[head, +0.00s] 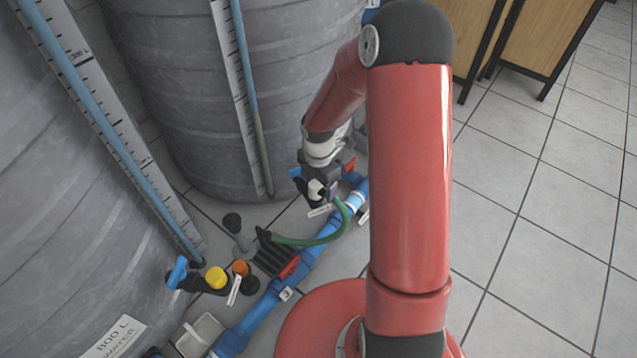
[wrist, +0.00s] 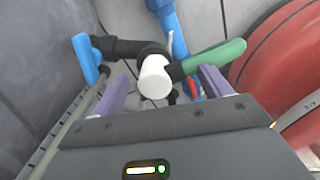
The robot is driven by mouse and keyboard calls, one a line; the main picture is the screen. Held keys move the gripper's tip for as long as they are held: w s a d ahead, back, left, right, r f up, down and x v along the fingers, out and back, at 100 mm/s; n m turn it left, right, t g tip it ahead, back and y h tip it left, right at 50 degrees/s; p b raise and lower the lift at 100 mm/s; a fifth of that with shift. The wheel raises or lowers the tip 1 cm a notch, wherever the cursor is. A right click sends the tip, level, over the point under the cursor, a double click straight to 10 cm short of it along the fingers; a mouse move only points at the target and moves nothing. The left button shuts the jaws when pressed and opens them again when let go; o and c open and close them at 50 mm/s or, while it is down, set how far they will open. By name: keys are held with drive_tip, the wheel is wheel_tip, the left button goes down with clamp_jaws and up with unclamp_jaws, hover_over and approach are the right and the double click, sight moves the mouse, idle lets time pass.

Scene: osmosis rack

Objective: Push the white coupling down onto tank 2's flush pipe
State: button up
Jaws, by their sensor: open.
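The white coupling (wrist: 154,78) shows in the wrist view with a green hose (wrist: 215,58) on its right and black pipework (wrist: 120,48) behind it. My gripper (wrist: 165,77) is open, with a purple finger on either side of the coupling; I cannot tell whether they touch it. In the head view the coupling (head: 316,188) is small, at my gripper (head: 324,191), low in front of the farther grey tank (head: 190,100). The flush pipe is not clearly distinguishable, and I cannot tell how far the coupling sits on it.
A blue valve handle (wrist: 86,58) stands left of the coupling. A blue pipe (head: 255,312) runs along the floor beside the tanks. A black slotted block (head: 272,256), a yellow cap (head: 216,277) and an orange cap (head: 240,268) stand nearer. Open tiled floor (head: 540,220) lies right.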

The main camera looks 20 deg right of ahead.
drive_tip(key=shift+r, duration=0.1)
wheel_tip(320, 180, up, 8)
drive_tip(key=shift+f+p, duration=0.2)
drive_tip(key=shift+p, duration=0.85)
drive_tip(key=shift+r, duration=0.1)
drive_tip(key=s+r+m+t+p, duration=0.2)
drive_tip(key=s+r+m, duration=0.8)
drive_tip(key=r, duration=0.5)
drive_tip(key=s+r+m+t+p, duration=0.3)
drive_tip(key=s+r+m+p, duration=0.1)
drive_tip(key=s+r+m, duration=0.7)
wheel_tip(320, 180, up, 4)
drive_tip(key=shift+s+a+f+m+t+p, duration=0.15)
drive_tip(key=shift+s+a+m+t+p, duration=0.2)
drive_tip(key=shift+m, duration=0.65)
drive_tip(key=shift+o, duration=0.4)
drive_tip(key=shift+w, duration=0.1)
